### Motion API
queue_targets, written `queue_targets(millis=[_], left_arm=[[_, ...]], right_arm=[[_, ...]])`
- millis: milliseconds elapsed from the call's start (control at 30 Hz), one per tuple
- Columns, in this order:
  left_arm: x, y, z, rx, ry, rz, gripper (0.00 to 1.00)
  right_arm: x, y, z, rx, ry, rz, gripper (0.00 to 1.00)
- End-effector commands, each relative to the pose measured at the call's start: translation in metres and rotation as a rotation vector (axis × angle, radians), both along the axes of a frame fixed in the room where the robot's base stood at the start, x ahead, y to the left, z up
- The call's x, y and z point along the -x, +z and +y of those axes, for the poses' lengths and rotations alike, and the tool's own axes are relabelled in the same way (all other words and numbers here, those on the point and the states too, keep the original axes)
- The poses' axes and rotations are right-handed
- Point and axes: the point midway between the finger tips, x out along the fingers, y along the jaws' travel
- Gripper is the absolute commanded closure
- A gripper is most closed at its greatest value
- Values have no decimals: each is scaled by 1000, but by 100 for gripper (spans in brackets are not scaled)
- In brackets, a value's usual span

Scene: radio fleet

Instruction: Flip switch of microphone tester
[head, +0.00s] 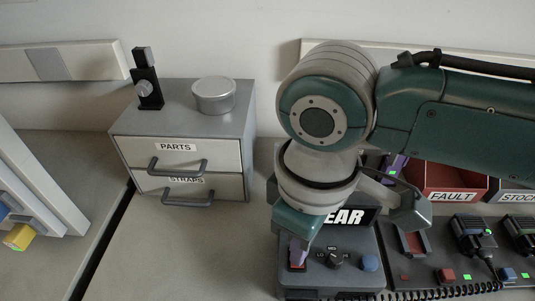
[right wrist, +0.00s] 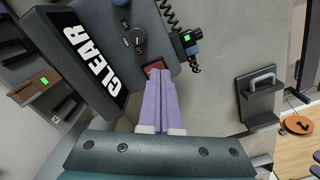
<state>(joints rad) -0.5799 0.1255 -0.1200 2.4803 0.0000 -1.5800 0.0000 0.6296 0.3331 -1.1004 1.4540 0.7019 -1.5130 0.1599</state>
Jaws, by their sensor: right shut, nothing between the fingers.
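The microphone tester is a dark grey box (head: 335,283) at the lower middle of the head view. It has a knob (head: 334,260), a blue button (head: 370,263) and an upright sign (head: 357,217), which reads CLEAR in the right wrist view (right wrist: 88,55). A red rocker switch (right wrist: 155,67) is on its panel. My right gripper (head: 298,250) points down with its purple fingers shut and empty. Its tips (right wrist: 157,78) are right at the switch and partly cover it; I cannot tell whether they touch. My left gripper is not in view.
A grey drawer cabinet (head: 182,122) stands left of the tester, with a round tin (head: 213,95) on top. A red FAULT bin (head: 450,182) and radios (head: 472,235) on a dark charging strip are at the right. The counter between cabinet and tester is clear.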

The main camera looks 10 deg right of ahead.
Motion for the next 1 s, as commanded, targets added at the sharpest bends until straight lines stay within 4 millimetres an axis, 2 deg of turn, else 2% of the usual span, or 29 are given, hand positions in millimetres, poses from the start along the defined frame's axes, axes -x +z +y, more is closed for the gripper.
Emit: queue_targets(millis=[1000], left_arm=[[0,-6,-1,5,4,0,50]], right_arm=[[0,-10,0,-1,1,-1,100]])
